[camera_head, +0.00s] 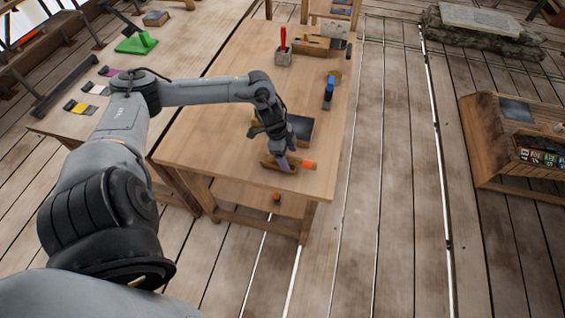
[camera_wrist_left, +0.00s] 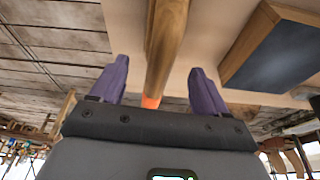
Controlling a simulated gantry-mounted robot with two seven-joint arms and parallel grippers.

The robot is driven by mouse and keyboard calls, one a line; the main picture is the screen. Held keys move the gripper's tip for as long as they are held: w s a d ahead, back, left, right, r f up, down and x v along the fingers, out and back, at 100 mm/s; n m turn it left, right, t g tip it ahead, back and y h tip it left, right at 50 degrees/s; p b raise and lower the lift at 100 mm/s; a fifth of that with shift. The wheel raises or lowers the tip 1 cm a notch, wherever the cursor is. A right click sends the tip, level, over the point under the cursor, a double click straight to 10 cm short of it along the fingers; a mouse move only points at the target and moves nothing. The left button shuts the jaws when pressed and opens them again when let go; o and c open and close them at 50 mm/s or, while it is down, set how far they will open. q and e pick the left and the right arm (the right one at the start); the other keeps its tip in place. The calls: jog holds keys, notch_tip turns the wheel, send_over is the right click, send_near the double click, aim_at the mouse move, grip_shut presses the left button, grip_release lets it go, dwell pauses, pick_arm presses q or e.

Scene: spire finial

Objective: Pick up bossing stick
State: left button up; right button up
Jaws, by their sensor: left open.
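The bossing stick appears to be the wooden bar with an orange end (camera_head: 308,164), lying on the wooden workbench (camera_head: 215,130) near its front edge. My left gripper (camera_head: 283,164) is pointed down over the stick, its purple fingers partly covering it. In the left wrist view the stick (camera_wrist_left: 166,45) runs between the two open purple fingers (camera_wrist_left: 159,85), with visible gaps on both sides. Its orange end shows near the gripper's palm. My right gripper is not in view.
A wooden block with a dark top (camera_head: 301,128) lies just behind the gripper; it also shows in the left wrist view (camera_wrist_left: 280,50). The bench's left part is clear.

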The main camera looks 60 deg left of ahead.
aim_at(288, 157)
pick_arm(q)
jog(key=x, duration=0.4)
jog(key=shift+s, duration=0.1)
jog(key=c, duration=1.2)
jog(key=shift+c, duration=0.2)
